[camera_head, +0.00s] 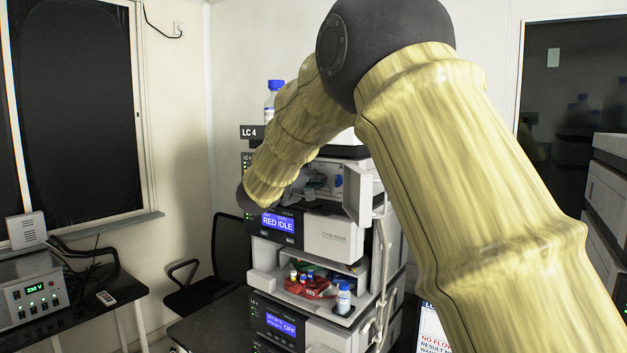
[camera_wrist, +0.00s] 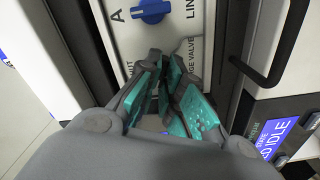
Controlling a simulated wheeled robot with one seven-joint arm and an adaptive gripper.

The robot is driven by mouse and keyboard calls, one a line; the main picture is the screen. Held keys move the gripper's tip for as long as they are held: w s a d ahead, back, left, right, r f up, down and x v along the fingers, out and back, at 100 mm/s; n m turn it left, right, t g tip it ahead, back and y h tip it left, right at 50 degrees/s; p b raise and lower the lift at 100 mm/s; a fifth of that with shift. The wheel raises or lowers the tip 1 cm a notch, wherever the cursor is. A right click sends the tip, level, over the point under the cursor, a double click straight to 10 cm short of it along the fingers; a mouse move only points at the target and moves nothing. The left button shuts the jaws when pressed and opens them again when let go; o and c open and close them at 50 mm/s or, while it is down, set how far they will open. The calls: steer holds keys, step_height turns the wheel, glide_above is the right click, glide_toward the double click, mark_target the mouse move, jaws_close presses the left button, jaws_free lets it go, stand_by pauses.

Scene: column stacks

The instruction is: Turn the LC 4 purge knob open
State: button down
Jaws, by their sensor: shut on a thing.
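In the wrist view, my gripper (camera_wrist: 166,62) has its teal-padded fingers drawn together against a pale panel. They are at the spot lettered as the purge valve (camera_wrist: 190,62), partly covered by the fingers. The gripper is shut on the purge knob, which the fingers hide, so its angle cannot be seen. A separate blue knob (camera_wrist: 150,11) shows further up the same panel, between the letter A and a partly cut-off word. In the head view, the LC 4 sign (camera_head: 252,132) hangs at the column stack (camera_head: 340,238). My arm covers the gripper there.
A screen reading RED IDLE (camera_head: 278,223) and an open grey door (camera_head: 358,193) are on the stack. A dark bar handle (camera_wrist: 275,50) stands close right of the gripper in the wrist view. A red tray with bottles (camera_head: 305,288) sits lower. A black chair (camera_head: 225,255) stands left.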

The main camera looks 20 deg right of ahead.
steer(key=n, duration=0.4)
steer(key=shift+f, duration=0.15)
stand_by(0.4)
steer(key=c, duration=1.6)
jaws_free()
steer(key=shift+s+a, duration=0.1)
steer(key=v, duration=1.1)
steer(key=shift+s+a, duration=0.25)
steer(key=shift+s, duration=0.05)
